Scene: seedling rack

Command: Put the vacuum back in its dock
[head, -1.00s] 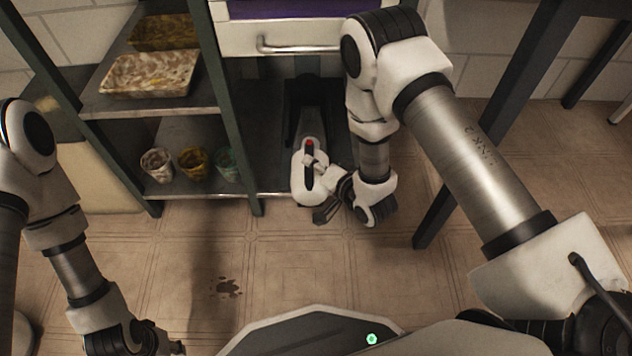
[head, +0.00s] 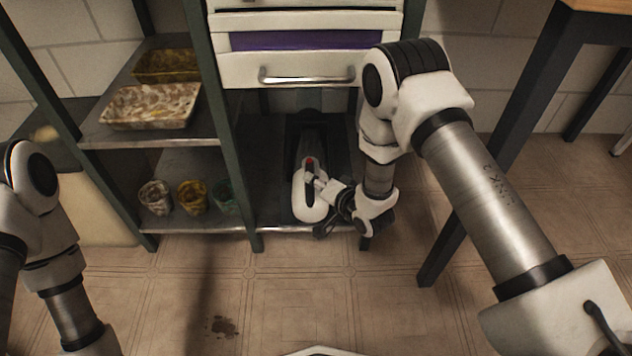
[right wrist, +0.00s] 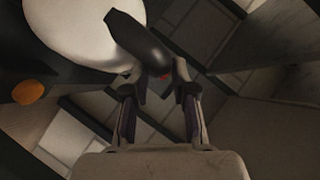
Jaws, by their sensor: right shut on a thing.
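The vacuum (head: 310,205) is a handheld one with a white looped body, a red spot on top and a dark front end pointing to the back. It lies low over the bottom shelf, its front end at the black dock (head: 296,128). I cannot tell whether it is seated there. My right gripper (head: 322,184) is shut on the vacuum's handle from the right. In the right wrist view the vacuum's white body (right wrist: 75,28) and a dark part are beyond the fingers (right wrist: 160,85). My left gripper is out of view.
A drawer with a metal handle (head: 306,76) is above the dock bay. Left shelves hold two trays (head: 150,106) and several small pots (head: 192,196). A dark table leg (head: 470,195) stands at right. A dark stain (head: 221,327) marks the open floor.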

